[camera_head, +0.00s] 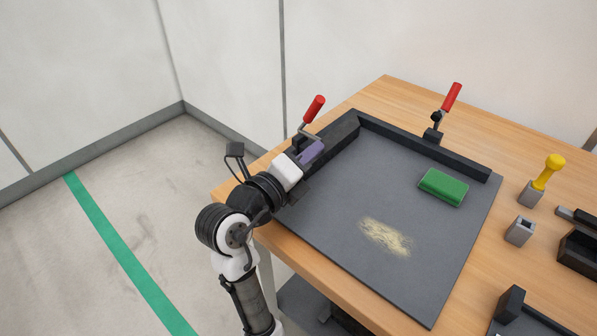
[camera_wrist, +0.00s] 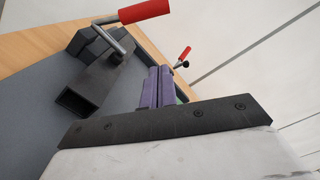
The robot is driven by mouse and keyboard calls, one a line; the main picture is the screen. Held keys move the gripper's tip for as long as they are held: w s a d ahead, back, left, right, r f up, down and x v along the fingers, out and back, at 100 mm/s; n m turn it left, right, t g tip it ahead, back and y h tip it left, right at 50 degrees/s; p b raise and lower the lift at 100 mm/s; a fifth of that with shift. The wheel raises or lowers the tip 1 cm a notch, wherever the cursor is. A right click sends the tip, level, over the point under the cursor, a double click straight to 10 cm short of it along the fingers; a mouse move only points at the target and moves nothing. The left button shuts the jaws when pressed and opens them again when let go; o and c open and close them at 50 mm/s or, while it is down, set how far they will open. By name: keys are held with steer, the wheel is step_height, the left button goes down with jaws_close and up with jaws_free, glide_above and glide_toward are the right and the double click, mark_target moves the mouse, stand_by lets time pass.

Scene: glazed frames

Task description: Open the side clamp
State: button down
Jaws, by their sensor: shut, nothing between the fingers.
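The side clamp (camera_head: 315,108) has a red handle on a bent metal lever and stands at the left edge of the dark board (camera_head: 340,210). Its handle stands up, tilted to the right. In the wrist view its red handle (camera_wrist: 146,11) and lever (camera_wrist: 120,38) are at the upper left. My gripper (camera_head: 312,150) has purple fingers, shut with nothing between them. In the head view it is just below the clamp's lever; I cannot tell whether they touch. In the wrist view the fingers (camera_wrist: 155,88) are apart from the clamp, to the right of it.
A second red-handled clamp (camera_head: 450,97) stands at the back rail (camera_head: 400,140). A green block (camera_head: 443,187) and a pale powder patch (camera_head: 386,237) lie on the board. A yellow-knobbed tool (camera_head: 553,165) and a grey block (camera_head: 519,231) stand on the right. The board's middle is otherwise clear.

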mark_target(311, 118)
steer(key=w+p, duration=0.1)
steer(key=w, duration=0.1)
steer(key=w+r+p, duration=0.1)
steer(key=w, duration=0.1)
steer(key=w+d+r+p, duration=0.1)
steer(key=w+p, duration=0.1)
steer(key=shift+w, duration=0.1)
steer(key=shift+w+a, duration=0.3)
steer(key=shift+w, duration=0.15)
steer(key=shift+a, duration=0.1)
